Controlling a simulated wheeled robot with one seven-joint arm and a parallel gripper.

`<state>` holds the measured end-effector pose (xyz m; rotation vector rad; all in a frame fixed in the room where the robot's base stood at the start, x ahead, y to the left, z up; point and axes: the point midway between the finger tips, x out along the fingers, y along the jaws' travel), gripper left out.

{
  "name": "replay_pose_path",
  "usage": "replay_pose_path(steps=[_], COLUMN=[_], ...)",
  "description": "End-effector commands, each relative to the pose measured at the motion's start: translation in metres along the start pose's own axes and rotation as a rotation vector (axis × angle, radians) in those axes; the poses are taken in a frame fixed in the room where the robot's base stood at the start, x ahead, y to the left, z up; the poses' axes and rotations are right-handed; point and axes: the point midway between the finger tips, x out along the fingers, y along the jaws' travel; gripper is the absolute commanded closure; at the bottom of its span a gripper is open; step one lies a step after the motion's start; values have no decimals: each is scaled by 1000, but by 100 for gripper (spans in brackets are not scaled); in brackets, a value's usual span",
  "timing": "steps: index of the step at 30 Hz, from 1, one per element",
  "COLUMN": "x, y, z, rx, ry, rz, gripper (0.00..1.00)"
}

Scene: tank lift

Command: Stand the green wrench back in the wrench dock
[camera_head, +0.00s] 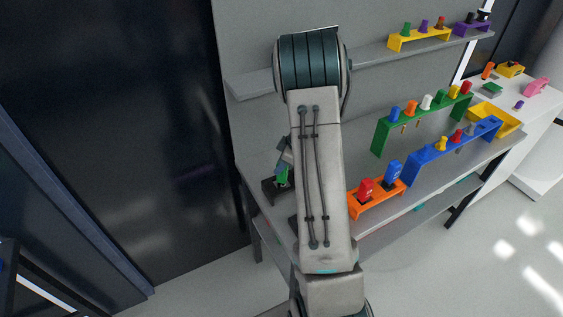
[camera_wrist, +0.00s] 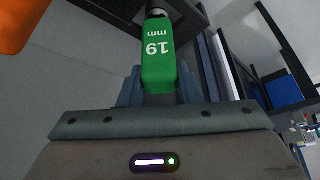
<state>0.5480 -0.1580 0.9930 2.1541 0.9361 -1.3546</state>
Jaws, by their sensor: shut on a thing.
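The green wrench's handle (camera_wrist: 160,55), marked "19 mm", is between the fingers of my gripper (camera_wrist: 160,88) in the wrist view. A dark metal part shows at its far end. In the head view, a bit of the green handle (camera_head: 282,176) shows left of my arm, by my partly hidden gripper (camera_head: 284,160), above a dark block on the bench. An orange rack (camera_head: 374,207), which looks like the wrench dock, holds a red and a blue labelled handle. I cannot tell whether the wrench touches the bench.
A green rack (camera_head: 380,137) and a blue rack (camera_head: 411,172) with coloured pieces stand behind the orange one. A yellow tray (camera_head: 507,122) is at the bench's right. A wall shelf (camera_head: 372,57) runs above. A dark block (camera_head: 269,190) sits at the bench's left end.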

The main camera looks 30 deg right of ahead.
Motion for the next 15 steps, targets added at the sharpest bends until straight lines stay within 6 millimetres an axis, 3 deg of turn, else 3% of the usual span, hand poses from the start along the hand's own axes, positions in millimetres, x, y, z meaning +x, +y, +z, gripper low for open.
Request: replay_pose_path(steps=[15], x=[14], y=[0], z=[7], rx=[1], ry=[0], rz=[0], gripper=[100])
